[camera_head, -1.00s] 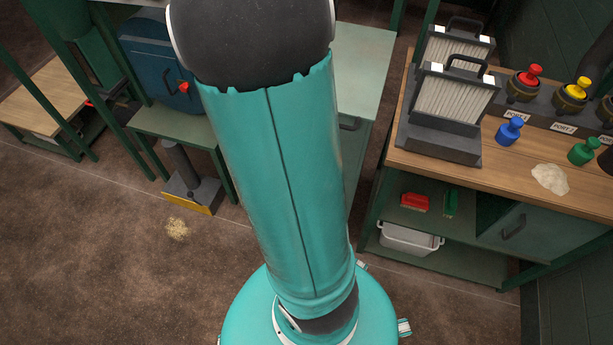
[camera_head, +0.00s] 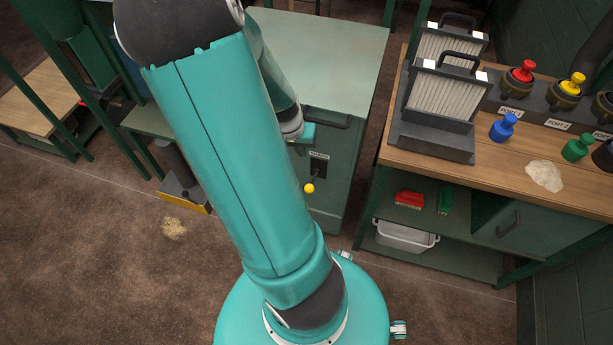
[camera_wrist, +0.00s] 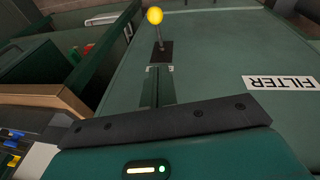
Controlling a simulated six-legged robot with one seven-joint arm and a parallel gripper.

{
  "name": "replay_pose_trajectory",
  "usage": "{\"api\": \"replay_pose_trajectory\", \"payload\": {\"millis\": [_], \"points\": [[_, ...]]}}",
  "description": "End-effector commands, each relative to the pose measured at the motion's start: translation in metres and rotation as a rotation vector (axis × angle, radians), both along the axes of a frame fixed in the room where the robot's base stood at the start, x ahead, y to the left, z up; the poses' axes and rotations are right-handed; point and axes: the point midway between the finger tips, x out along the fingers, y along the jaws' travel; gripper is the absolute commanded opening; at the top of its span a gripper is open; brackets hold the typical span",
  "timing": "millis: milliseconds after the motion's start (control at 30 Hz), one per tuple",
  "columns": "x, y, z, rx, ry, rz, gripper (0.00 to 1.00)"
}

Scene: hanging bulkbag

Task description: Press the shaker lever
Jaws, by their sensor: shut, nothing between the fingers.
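The shaker lever is a thin stick with a yellow ball knob (camera_head: 308,188), standing out from a dark slot plate on the front of a green cabinet (camera_head: 335,190). In the wrist view the yellow knob (camera_wrist: 155,16) is at the top, its dark plate (camera_wrist: 164,53) below it. My gripper (camera_wrist: 157,88) is shut and empty. In the wrist view its fingers cover part of a white label beside the plate and appear apart from the lever. In the head view my gripper (camera_head: 303,134) is partly hidden behind my arm, just above the lever.
A FILTER label (camera_wrist: 283,82) is on the cabinet front. Floor at the left is mostly clear.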

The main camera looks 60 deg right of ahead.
Motion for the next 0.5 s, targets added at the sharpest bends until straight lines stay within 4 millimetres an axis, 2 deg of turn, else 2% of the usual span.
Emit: {"api": "replay_pose_trajectory", "payload": {"millis": [233, 500], "points": [[-0.002, -0.004, -0.018, 0.002, 0.004, -0.001, 0.0], [-0.006, -0.014, -0.061, 0.003, 0.004, 0.0, 0.0]]}}
